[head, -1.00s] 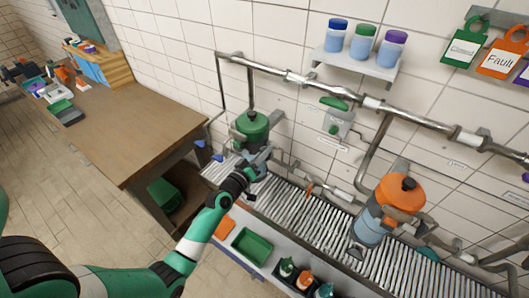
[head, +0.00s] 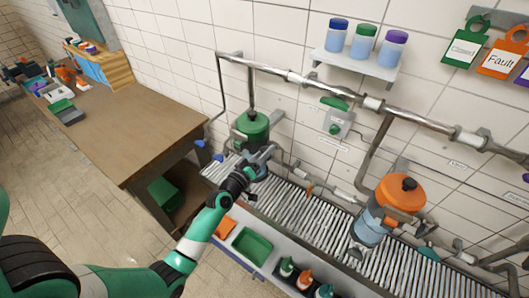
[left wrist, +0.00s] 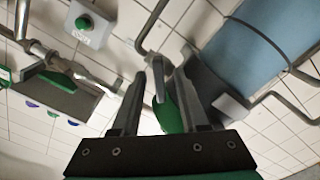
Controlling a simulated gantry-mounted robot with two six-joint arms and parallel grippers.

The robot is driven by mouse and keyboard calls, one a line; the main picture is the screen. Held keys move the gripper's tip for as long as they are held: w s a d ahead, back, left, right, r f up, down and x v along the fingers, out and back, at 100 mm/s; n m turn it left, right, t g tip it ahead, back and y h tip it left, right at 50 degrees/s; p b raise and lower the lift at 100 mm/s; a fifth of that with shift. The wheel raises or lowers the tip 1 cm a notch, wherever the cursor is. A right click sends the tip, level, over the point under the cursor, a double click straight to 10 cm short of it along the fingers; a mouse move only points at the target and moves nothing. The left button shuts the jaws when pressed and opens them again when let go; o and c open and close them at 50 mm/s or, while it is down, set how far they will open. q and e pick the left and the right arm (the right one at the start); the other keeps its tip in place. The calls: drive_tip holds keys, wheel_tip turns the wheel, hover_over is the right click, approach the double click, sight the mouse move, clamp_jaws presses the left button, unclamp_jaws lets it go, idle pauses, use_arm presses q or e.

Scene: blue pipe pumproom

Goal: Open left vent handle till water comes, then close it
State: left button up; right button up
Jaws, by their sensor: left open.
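The left housing with a green lid (head: 252,127) stands against the wall at the back left of the grating. My left gripper (head: 262,155) is just in front of it, at the right of its lid, and hides part of it. In the left wrist view the open left gripper (left wrist: 158,92) has a thin grey lever-like piece (left wrist: 158,80) between its fingers. This may be the left vent handle; I cannot tell whether a finger touches it. Green and blue parts (left wrist: 265,40) of a housing show behind. No water is visible. My right gripper is not in view.
A second housing with an orange lid (head: 402,190) stands right of my left gripper. A metal pipe (head: 350,98) runs along the wall above. A wooden bench (head: 125,125) is at the left.

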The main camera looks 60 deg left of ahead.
use_arm(q)
drive_tip(key=b+v, duration=0.1)
drive_tip(key=v, duration=1)
drive_tip(key=shift+s+d, duration=0.2)
drive_tip(key=shift+s, duration=0.1)
